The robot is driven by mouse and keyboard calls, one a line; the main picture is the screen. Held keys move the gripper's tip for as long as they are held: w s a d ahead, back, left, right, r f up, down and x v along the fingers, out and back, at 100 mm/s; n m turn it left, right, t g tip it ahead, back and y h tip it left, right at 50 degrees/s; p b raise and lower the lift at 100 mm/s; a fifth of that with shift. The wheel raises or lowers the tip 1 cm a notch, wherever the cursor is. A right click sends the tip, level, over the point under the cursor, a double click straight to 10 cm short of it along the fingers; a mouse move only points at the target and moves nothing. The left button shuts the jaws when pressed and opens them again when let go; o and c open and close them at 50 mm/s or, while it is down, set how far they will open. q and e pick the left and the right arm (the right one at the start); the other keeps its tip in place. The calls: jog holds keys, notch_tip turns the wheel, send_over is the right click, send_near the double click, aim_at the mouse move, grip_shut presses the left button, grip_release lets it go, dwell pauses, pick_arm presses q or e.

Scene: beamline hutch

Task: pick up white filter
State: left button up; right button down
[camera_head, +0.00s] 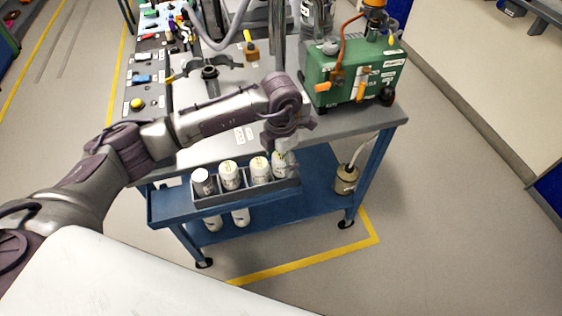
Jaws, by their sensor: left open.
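Several white filters stand upright in a row in a grey tray (247,197) on the cart's front ledge. From left to right they are the first filter (203,183), the second filter (230,176), the third filter (261,170) and the rightmost filter (281,168). My left gripper (285,146) is open and points down over the rightmost filter, at its top. It partly covers that filter, and I cannot tell whether the fingers touch it. My right gripper is not in view.
The blue cart's grey top (220,147) carries a green pump (352,78) at right and small tools at the back left. White cylinders (240,217) and a tan canister (346,179) stand lower. The floor (450,220) at right is clear.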

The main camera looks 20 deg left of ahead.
pick_arm(q)
jog(key=c, duration=1.4)
jog(key=shift+o, duration=0.2)
jog(key=shift+r, duration=0.1)
jog(key=shift+r, duration=0.6)
notch_tip(320, 180, up, 2)
jog(key=shift+r+b, duration=0.15)
jog(key=shift+b, duration=0.5)
jog(key=w+d+r+b, duration=0.3)
jog(key=d+r, duration=0.4)
jog(key=d, duration=0.4)
jog(key=shift+w+r, duration=0.15)
jog(key=shift+w, duration=0.15)
